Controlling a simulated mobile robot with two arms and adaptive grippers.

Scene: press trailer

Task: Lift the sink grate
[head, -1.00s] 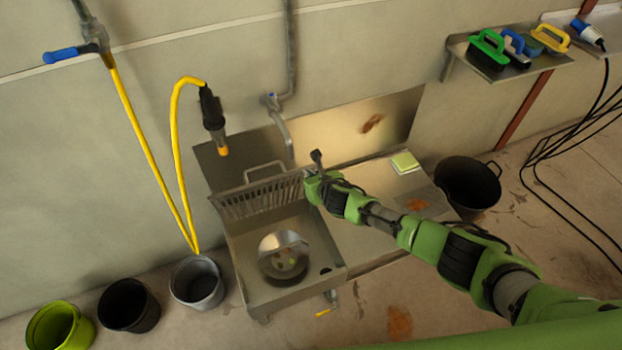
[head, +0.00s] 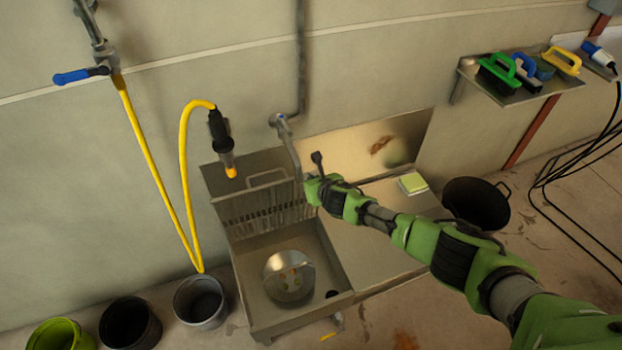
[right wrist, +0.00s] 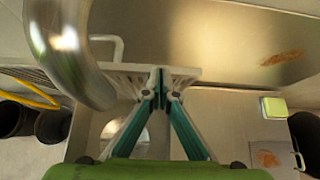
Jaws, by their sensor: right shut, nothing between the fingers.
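The sink grate (head: 270,212) is a metal rack of slats and stands raised, near upright, towards the back of the steel sink (head: 331,259). A wire loop handle (head: 267,178) shows behind its top edge. My right gripper (head: 317,165) is at the grate's right end, near the tap, shut and empty. In the right wrist view, the closed fingertips (right wrist: 160,88) are in front of the pale grate (right wrist: 128,78); I cannot tell whether they touch it. My left gripper is out of view.
The curved tap (head: 288,148) rises close to my right gripper and looms at left in the wrist view. A yellow hose with a spray nozzle (head: 221,142) hangs left. A sponge (head: 412,183) lies on the drainboard (head: 375,225).

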